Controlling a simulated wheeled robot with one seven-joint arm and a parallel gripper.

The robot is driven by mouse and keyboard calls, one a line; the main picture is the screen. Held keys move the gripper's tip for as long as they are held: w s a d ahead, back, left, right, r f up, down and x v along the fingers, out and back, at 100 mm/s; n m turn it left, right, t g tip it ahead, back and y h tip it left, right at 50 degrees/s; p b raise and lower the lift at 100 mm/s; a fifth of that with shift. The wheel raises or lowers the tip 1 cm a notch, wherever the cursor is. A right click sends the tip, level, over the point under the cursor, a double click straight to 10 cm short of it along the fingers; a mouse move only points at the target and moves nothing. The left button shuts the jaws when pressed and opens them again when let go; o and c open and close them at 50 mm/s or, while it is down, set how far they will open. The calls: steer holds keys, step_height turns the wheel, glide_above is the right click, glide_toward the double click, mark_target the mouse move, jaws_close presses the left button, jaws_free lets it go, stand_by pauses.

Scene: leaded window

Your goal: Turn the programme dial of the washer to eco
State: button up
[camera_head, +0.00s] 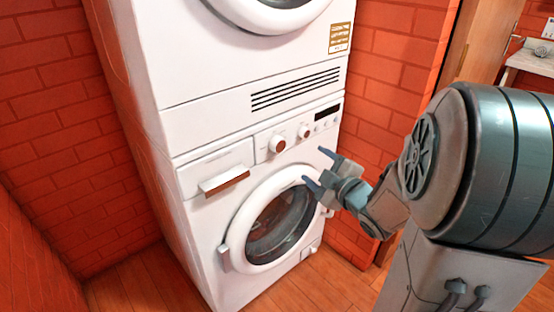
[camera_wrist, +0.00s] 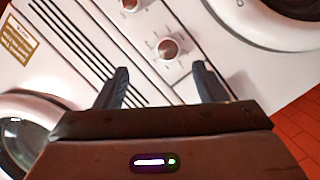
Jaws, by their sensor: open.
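The white washer (camera_head: 245,192) is the lower of two stacked machines. Its panel has two round dials with reddish-brown faces: a left dial (camera_head: 277,144) and a right dial (camera_head: 304,131). Two dials also show in the wrist view, one near the middle (camera_wrist: 168,48) and one cut by the top edge (camera_wrist: 130,4). Marks around them are too small to read, so I cannot tell which is the programme dial or where it points. My gripper (camera_head: 314,165) is open and empty, in front of the panel's right part. Its fingertips (camera_wrist: 160,80) appear apart from the dials.
The upper machine (camera_head: 220,70) has dark vent slots (camera_head: 295,88) and a gold label (camera_head: 340,38). The washer has a round door (camera_head: 232,235) below the panel and a detergent drawer (camera_head: 222,183) at left. Red brick walls (camera_head: 50,110) stand behind; wooden floor (camera_head: 130,290) is clear at front left.

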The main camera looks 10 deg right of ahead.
mark_target(280, 146)
steer(key=w+a, duration=0.2)
steer(key=w, duration=0.2)
steer(key=w+a+f+n+y, duration=0.1)
steer(key=w+a, duration=0.1)
steer(key=w, duration=0.1)
steer(key=w+a+y, duration=0.1)
steer(key=w+a, duration=0.1)
steer(key=w, duration=0.2)
steer(key=shift+w+a+f+n+t, duration=0.15)
steer(key=shift+w+f+n+t, duration=0.15)
steer(key=shift+w+t, duration=0.1)
steer(key=shift+s, duration=0.1)
steer(key=c, duration=1)
